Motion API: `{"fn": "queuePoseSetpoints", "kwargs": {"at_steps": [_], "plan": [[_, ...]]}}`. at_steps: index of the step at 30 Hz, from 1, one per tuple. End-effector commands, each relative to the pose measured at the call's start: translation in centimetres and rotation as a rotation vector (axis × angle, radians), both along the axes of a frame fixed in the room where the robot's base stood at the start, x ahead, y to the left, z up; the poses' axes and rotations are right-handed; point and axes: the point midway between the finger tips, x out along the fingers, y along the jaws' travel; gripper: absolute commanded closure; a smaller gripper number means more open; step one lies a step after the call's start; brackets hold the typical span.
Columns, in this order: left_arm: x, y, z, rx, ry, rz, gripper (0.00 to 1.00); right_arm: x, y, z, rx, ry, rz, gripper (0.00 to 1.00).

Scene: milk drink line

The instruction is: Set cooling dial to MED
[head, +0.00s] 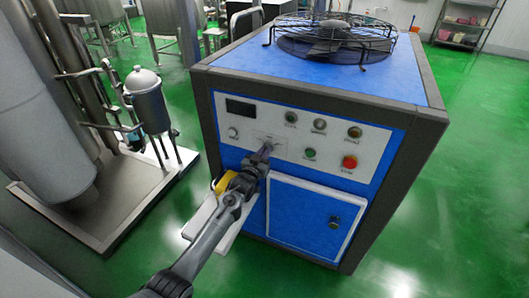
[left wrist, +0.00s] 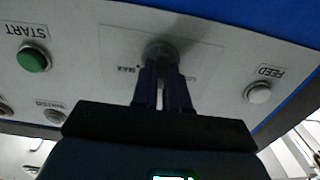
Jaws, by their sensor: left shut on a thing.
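The cooling dial (left wrist: 160,50) is a grey knob on the white control panel. In the left wrist view a printed scale surrounds it; "MAX" is legible beside it and another label is partly covered by a finger. My left gripper (left wrist: 164,75) is shut on the dial, its two dark fingers on either side of the knob. In the head view my left gripper (head: 266,150) reaches the middle of the panel (head: 328,130) and hides the dial. The dial's pointer and setting cannot be made out. My right gripper is in neither view.
A green START button (left wrist: 33,58) and a white FEED button (left wrist: 258,92) flank the dial. A red button (head: 350,162) sits at the panel's right. The blue cabinet carries a caged fan (head: 330,38) on top. A tank stand (head: 110,205) is at left.

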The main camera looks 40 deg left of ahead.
Motion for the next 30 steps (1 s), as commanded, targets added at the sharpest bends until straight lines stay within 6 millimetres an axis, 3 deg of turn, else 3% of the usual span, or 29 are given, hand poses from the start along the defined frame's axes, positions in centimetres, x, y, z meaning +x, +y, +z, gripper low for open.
{"fn": "queuePoseSetpoints", "kwargs": {"at_steps": [12, 13, 18, 30], "plan": [[-0.01, -0.01, -0.09, -0.007, -0.001, 0.000, 1.00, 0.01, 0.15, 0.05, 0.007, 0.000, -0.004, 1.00], [-0.01, -0.01, -0.08, -0.007, -0.001, 0.000, 0.85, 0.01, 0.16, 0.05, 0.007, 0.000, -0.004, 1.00], [-0.01, 0.00, -0.07, -0.006, -0.001, 0.000, 0.61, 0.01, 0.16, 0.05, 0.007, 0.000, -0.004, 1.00], [-0.48, -0.15, 0.04, -0.006, -0.002, -0.001, 0.61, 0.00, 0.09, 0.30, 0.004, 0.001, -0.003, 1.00]]}}
